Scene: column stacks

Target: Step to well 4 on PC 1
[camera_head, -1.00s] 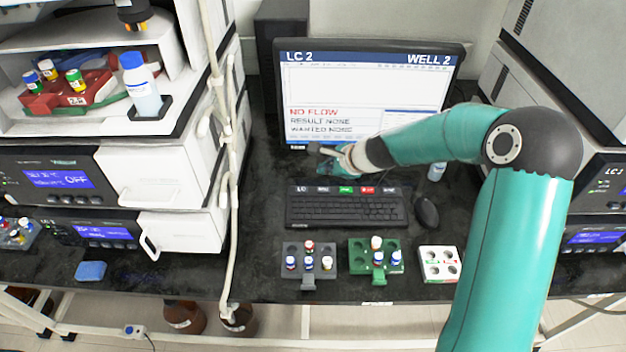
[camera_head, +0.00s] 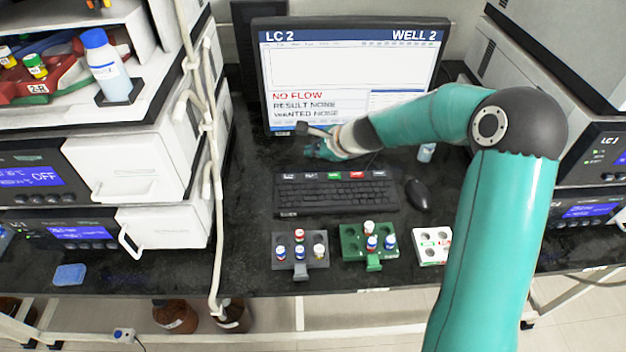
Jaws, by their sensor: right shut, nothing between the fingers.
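The PC monitor (camera_head: 345,70) stands at the back of the bench. Its screen reads LC 2, WELL 2, NO FLOW, RESULT NONE and WANTED NONE. The black keyboard (camera_head: 335,191) lies in front of it, with a row of white, green and red labelled keys along its back edge. My right gripper (camera_head: 306,140) is shut and empty. It is above the bench between the monitor's lower edge and the keyboard's back row, apart from the keys as far as I can tell. My left gripper is not in view.
A mouse (camera_head: 417,194) lies right of the keyboard. A grey rack (camera_head: 287,261), a green rack (camera_head: 353,252) and a white rack (camera_head: 431,247) stand in front. White instrument stacks flank the bench. A pale tube (camera_head: 217,245) hangs at left. A blue sponge (camera_head: 70,274) lies front left.

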